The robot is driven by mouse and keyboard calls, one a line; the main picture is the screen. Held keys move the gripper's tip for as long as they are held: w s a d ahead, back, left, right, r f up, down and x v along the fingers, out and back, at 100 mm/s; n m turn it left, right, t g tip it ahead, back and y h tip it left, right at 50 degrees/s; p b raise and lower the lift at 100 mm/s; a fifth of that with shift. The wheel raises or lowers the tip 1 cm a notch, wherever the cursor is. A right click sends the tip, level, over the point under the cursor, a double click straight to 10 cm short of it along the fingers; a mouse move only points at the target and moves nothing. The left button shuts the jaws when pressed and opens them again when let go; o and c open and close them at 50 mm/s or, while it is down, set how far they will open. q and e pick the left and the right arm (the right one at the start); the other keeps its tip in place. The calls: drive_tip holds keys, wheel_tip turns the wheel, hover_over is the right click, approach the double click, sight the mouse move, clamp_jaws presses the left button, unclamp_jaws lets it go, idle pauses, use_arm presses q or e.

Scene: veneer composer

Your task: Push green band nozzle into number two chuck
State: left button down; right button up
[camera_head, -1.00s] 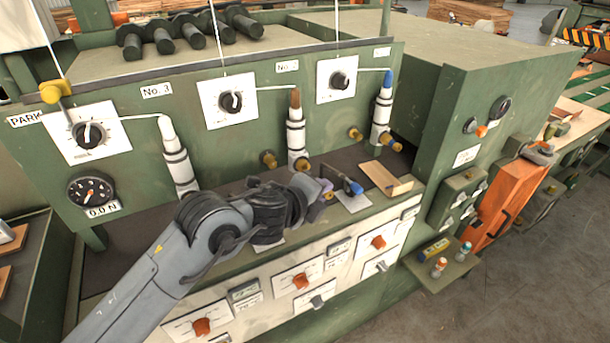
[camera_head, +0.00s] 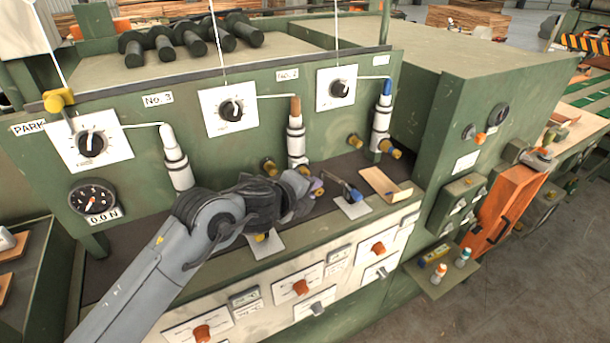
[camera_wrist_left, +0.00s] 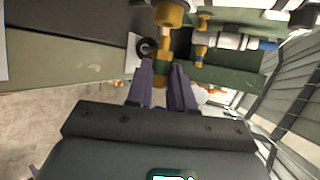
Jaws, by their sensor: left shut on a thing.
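My left gripper (camera_head: 318,187) reaches in from the left below the middle, brown-topped head (camera_head: 295,125) at the No. 2 label (camera_head: 287,75). In the left wrist view its two purple fingers (camera_wrist_left: 164,85) are shut on a brass nozzle with a green band (camera_wrist_left: 161,68). The nozzle's narrow end points up at a brass chuck (camera_wrist_left: 169,15). They look in line and very close; I cannot tell if they touch. In the head view the wrist hides the nozzle and most of the brass chuck under the No. 2 head. My right gripper is not in view.
The blue-topped head (camera_head: 381,125) with brass fittings (camera_head: 391,150) stands to the right. A small stand with a blue knob (camera_head: 355,195) and a wooden tray (camera_head: 378,182) sit on the ledge. A white card (camera_head: 270,250) lies below my wrist.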

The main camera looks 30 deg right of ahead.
use_arm(q)
drive_tip(key=shift+w+p, duration=0.4)
drive_tip(key=shift+w, duration=1)
idle(0.8)
drive_tip(key=c, duration=0.9)
unclamp_jaws()
